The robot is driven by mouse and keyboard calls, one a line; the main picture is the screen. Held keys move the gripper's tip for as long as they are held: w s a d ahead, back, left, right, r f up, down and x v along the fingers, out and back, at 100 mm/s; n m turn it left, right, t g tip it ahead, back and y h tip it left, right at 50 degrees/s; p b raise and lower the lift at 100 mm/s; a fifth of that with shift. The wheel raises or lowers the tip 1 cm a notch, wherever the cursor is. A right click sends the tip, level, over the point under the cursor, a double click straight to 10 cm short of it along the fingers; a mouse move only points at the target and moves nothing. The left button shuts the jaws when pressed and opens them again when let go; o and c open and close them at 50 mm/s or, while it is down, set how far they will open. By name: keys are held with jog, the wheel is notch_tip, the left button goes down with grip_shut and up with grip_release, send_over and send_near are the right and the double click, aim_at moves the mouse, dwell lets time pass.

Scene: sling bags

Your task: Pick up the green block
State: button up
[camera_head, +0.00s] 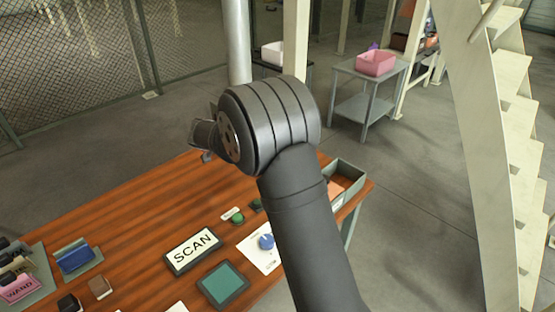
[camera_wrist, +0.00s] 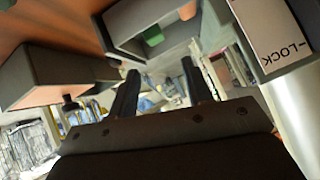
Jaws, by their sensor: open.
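My gripper (camera_head: 203,138) is raised over the back edge of the wooden table in the head view. In the wrist view its two dark fingers stand apart with nothing between them, so my gripper (camera_wrist: 160,88) is open and empty. A small green block (camera_wrist: 153,36) shows in the wrist view inside a grey open container (camera_wrist: 122,44), beyond the fingertips and apart from them. In the head view a small green piece (camera_head: 237,217) lies on the table near my arm. I cannot tell whether it is the same thing.
A "SCAN" sign (camera_head: 193,250) and a dark-framed green pad (camera_head: 222,284) lie on the wooden table (camera_head: 140,225). A grey bin (camera_head: 346,173) stands at its right end, partly behind my arm. A blue item (camera_head: 75,257) sits at left. The table's back left is clear.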

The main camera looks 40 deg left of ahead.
jog(key=s+n+t+h, duration=0.1)
jog(key=s+n+t, duration=0.1)
jog(key=s, duration=0.2)
jog(key=x, duration=1.7)
jog(key=c, duration=0.8)
